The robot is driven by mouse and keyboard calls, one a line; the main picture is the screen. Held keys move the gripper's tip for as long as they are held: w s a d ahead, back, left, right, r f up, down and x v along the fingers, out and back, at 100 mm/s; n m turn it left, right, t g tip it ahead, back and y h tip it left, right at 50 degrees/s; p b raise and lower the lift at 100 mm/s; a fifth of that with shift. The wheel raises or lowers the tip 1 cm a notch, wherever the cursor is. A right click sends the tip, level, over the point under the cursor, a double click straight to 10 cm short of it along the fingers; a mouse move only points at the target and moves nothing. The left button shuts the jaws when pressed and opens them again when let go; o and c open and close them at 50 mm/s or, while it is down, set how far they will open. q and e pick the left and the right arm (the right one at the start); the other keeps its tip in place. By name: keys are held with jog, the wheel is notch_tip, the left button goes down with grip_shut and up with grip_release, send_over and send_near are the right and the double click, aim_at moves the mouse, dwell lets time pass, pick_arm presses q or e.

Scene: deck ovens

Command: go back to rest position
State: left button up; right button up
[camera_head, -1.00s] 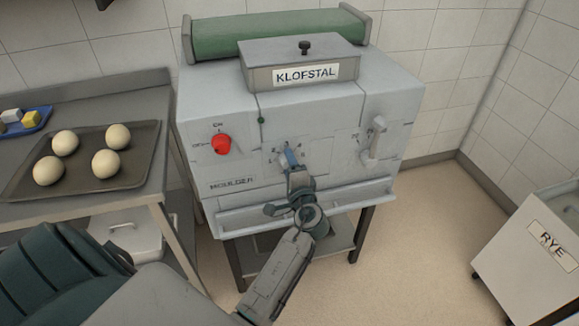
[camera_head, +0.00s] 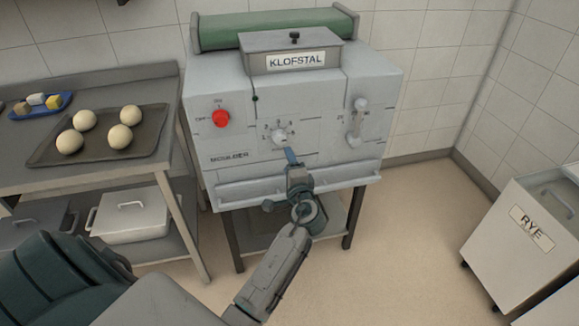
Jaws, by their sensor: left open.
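The moulder (camera_head: 240,140) is a grey machine labelled KLOFSTAL, on a dark stand. On its front are a red switch (camera_head: 221,118), a numbered dial (camera_head: 279,136) and a lever (camera_head: 356,122) at the right. My left gripper (camera_head: 292,157) is in front of the machine, just below the dial and apart from it. It is open and nothing shows between its fingers, though they are small in the picture. My right gripper is not in view.
At the left, a steel table (camera_head: 100,182) holds a dark tray (camera_head: 72,154) with several dough balls and a blue tray (camera_head: 30,111). A lidded container (camera_head: 132,220) sits on its lower shelf. A bin labelled RYE (camera_head: 520,240) stands at the right. The floor between is clear.

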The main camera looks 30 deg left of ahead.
pick_arm(q)
notch_tip(320, 180, down, 18)
jog(key=s+d+m+g+h, duration=0.1)
jog(key=s+h, duration=0.1)
jog(key=h, duration=0.2)
jog(key=s+d+f+n+g+h, duration=0.1)
jog(key=s+d+f+g+h, duration=0.1)
jog(key=s+f, duration=0.65)
jog(key=s+d+f+n+g+h, duration=0.1)
jog(key=s+f+g+h, duration=0.15)
jog(key=f, duration=1.15)
jog(key=s+f+n+g+h, duration=0.1)
jog(key=s+f, duration=0.5)
jog(key=s, duration=0.6)
jog(key=s+d+f+n+g+h, duration=0.1)
jog(key=s+f+n+g, duration=0.1)
jog(key=s+f, duration=0.5)
jog(key=s+d+f+n+g+h, duration=0.1)
jog(key=s+f+n, duration=0.3)
jog(key=s, duration=1.5)
notch_tip(320, 180, down, 3)
jog(key=shift+s+d+f+g+h, duration=0.15)
jog(key=shift+s+g+h, duration=0.1)
jog(key=shift+g+h, duration=0.35)
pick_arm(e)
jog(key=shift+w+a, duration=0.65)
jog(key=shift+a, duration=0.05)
